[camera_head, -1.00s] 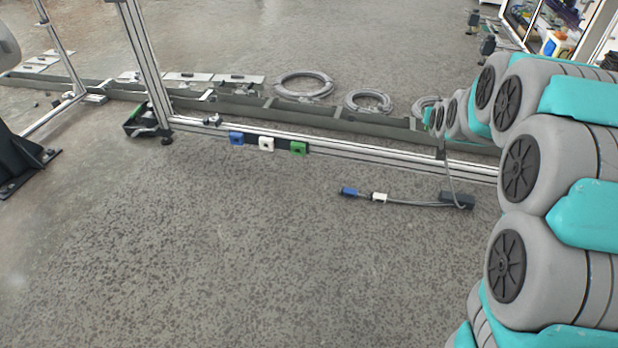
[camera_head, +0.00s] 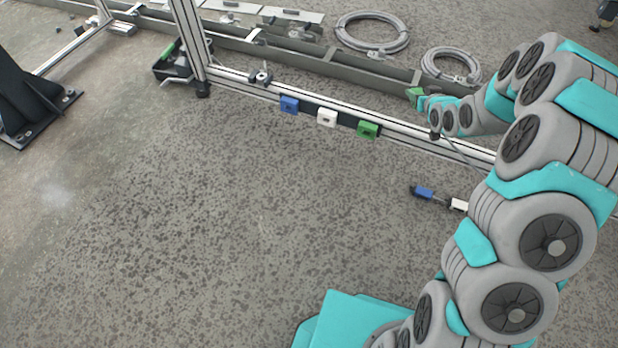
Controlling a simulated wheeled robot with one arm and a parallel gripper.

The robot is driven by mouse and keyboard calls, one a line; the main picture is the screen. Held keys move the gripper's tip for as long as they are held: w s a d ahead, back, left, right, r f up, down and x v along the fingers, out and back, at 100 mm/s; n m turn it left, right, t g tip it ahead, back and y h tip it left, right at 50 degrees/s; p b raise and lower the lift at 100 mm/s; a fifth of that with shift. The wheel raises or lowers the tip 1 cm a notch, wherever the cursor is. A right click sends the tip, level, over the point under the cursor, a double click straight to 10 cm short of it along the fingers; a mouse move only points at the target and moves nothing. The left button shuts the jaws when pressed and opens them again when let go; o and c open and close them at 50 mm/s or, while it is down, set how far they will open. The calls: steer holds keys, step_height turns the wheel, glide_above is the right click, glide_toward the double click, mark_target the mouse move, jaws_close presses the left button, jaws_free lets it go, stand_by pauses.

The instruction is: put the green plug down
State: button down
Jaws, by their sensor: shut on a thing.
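My gripper (camera_head: 421,101) is at the end of my arm, right of the row of sockets, at the rail in the picture. It is shut on a small green piece, the green plug (camera_head: 414,92), which sticks out to the left. The fingers are small and partly hidden by my arm. A green socket block (camera_head: 368,130) is fixed on the rail, left of and below the gripper in the picture, apart from the plug.
A white socket (camera_head: 327,117) and blue socket (camera_head: 289,104) sit on the same rail (camera_head: 240,85). A blue plug (camera_head: 423,193) and white plug (camera_head: 459,204) lie on the floor. Cable coils (camera_head: 372,34) lie behind the rail. The front floor is clear.

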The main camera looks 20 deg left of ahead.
steer(key=s+a+f+n+g+y+b, duration=0.1)
steer(key=s+a+f+n+b, duration=0.2)
steer(key=f, duration=0.4)
steer(key=s+a+f+g+y, duration=0.1)
steer(key=s+a+f+y, duration=0.1)
steer(key=s+a+f, duration=0.35)
steer(key=s+a+f+n+g+y+b, duration=0.1)
steer(key=s+a+f+n+b, duration=0.15)
steer(key=f, duration=0.65)
steer(key=s+a+f+g+b, duration=0.1)
steer(key=s+a+f, duration=0.1)
steer(key=s+f, duration=0.2)
steer(key=s+a+f+n+g+y+b, duration=0.1)
steer(key=s+a+f, duration=0.2)
steer(key=s, duration=0.1)
steer(key=s+a+f+n+y, duration=0.1)
steer(key=s+a+f, duration=0.2)
steer(key=s+f, duration=0.1)
steer(key=shift+s+a+f+n+g+b, duration=0.2)
steer(key=shift+s+f+n+g+b, duration=0.1)
steer(key=shift+s+g+b, duration=0.1)
steer(key=shift+a+f, duration=0.15)
steer(key=shift+a, duration=0.15)
steer(key=b, duration=0.1)
glide_above(307, 174)
steer(key=shift+d+f, duration=0.1)
steer(key=shift+f, duration=0.6)
steer(key=shift+f+b, duration=0.45)
steer(key=shift+f, duration=1.25)
